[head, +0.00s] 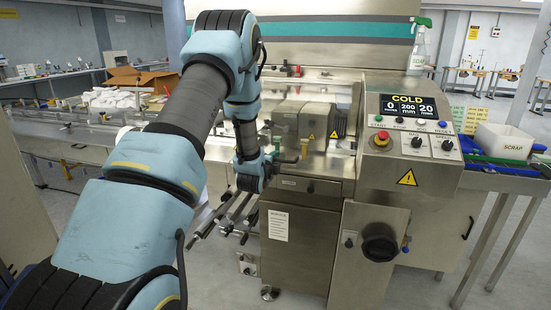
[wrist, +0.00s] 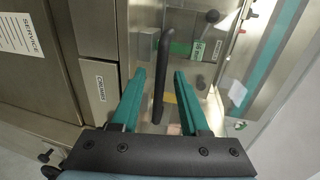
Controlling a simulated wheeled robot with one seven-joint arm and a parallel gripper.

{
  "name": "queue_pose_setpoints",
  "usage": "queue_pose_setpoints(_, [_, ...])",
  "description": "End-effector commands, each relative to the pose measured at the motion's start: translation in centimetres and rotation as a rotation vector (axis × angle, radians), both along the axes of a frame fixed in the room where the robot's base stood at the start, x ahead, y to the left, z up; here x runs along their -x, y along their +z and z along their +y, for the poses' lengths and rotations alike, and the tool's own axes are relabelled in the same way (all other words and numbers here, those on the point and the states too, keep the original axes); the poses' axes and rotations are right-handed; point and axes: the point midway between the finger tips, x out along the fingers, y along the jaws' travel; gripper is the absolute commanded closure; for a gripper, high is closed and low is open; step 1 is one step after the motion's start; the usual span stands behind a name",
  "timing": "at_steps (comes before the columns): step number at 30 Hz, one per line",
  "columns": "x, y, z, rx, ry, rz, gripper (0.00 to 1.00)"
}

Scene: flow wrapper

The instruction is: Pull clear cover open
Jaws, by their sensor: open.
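The clear cover (wrist: 205,55) is a transparent panel on the front of the flow wrapper and looks closed. In the head view the cover (head: 318,112) lies in front of metal blocks with warning labels. A black bar handle (wrist: 160,75) stands on the cover in the wrist view. My gripper (wrist: 159,74) has teal fingers spread apart, one on each side of the handle. A gap shows on both sides, and I cannot tell how deep the handle sits between them. In the head view my gripper (head: 280,160) is small and partly hidden by my wrist.
The control panel (head: 408,112) with a display reading COLD and a red stop button is right of the cover. A lower cabinet (head: 290,235) and metal rods (head: 235,215) are below. A spray bottle (head: 419,48) stands on top. A scrap bin (head: 503,141) is far right.

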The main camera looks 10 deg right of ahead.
Motion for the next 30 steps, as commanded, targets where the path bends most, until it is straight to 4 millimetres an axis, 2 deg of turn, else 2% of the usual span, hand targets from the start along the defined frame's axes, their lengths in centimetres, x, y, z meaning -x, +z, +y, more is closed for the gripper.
queue_pose_setpoints(11, [-0.51, -0.13, -0.29, 0.001, 0.000, 0.000, 0.55])
queue_pose_setpoints(23, [-0.48, -0.14, -0.29, 0.001, 0.000, 0.000, 1.00])
queue_pose_setpoints(30, [-0.47, -0.15, -0.28, 0.000, 0.000, 0.001, 1.00])
